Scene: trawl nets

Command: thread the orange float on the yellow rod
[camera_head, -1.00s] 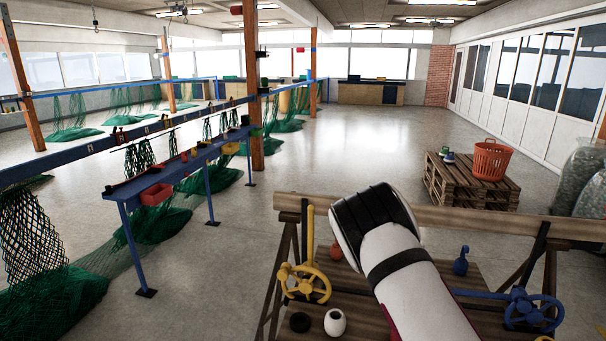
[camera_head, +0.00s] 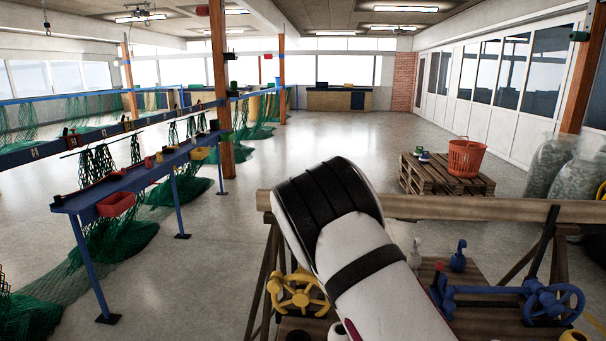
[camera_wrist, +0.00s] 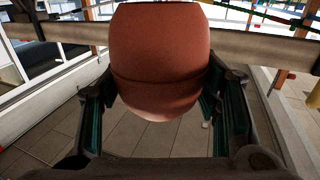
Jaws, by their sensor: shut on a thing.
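The orange float (camera_wrist: 160,45) is a rounded, dull orange-red body, close up in the wrist view. My gripper (camera_wrist: 162,92) is shut on it, with one dark finger at each side. In the head view my white arm hides the gripper and the float. A yellow handwheel (camera_head: 297,291) shows on the bench just left of my arm. The yellow rod, which stood above that wheel in the earlier head view, is now hidden behind my arm. I cannot tell how far the float is from the rod.
A blue handwheel (camera_head: 553,301) with a pipe and a blue bottle (camera_head: 458,257) stand on the bench right of my arm. A white bottle (camera_head: 415,253) is close beside my arm. A wooden beam (camera_head: 460,208) crosses the bench's far side. Beyond are an orange basket (camera_head: 466,157) on pallets and open floor.

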